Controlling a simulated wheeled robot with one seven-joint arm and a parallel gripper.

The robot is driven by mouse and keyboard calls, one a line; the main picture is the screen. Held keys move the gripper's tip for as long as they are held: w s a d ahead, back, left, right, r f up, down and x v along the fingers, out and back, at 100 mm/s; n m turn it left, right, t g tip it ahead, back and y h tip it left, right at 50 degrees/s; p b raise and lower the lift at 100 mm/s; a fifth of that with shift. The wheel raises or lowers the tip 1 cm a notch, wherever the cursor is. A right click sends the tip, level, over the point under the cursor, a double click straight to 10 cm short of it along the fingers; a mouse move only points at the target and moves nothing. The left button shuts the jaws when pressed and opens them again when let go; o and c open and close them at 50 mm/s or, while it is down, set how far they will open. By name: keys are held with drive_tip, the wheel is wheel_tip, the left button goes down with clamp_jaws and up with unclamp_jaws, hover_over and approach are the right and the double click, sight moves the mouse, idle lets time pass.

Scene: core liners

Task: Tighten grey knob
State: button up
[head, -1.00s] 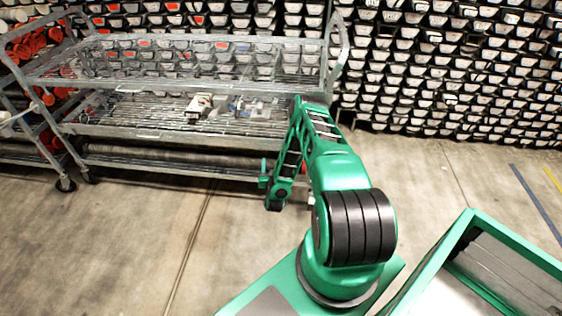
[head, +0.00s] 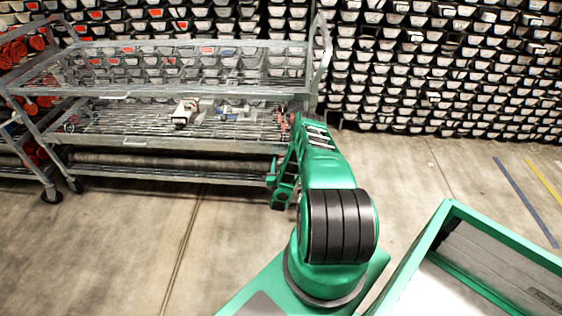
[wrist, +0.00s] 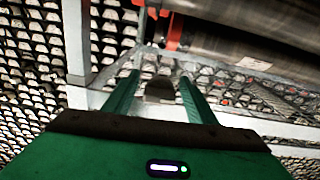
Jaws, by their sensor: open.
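In the wrist view my gripper (wrist: 160,77) shows as two green fingers, spread apart. A rounded, dull grey-brown piece (wrist: 160,89) shows in the gap between them; it may be the grey knob, but I cannot tell for certain. The fingers show a gap on both sides of it, and its depth is unclear. In the head view my green arm bends down at the right end of the metal trolley (head: 140,142). The fingertips and the grey knob cannot be made out there.
An orange-red part and a dark roller (wrist: 240,45) lie beyond the fingers in the wrist view. Small devices (head: 184,112) sit on the trolley's middle shelf. A green-edged box (head: 412,262) stands at right. Stacked core trays (head: 440,70) fill the back. The floor in front is clear.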

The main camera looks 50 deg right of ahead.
drive_tip(key=shift+x, duration=1)
drive_tip(key=c, duration=1.1)
drive_tip(key=shift+m, duration=0.4)
drive_tip(key=shift+w+a+m, duration=0.1)
drive_tip(key=shift+m, duration=3.3)
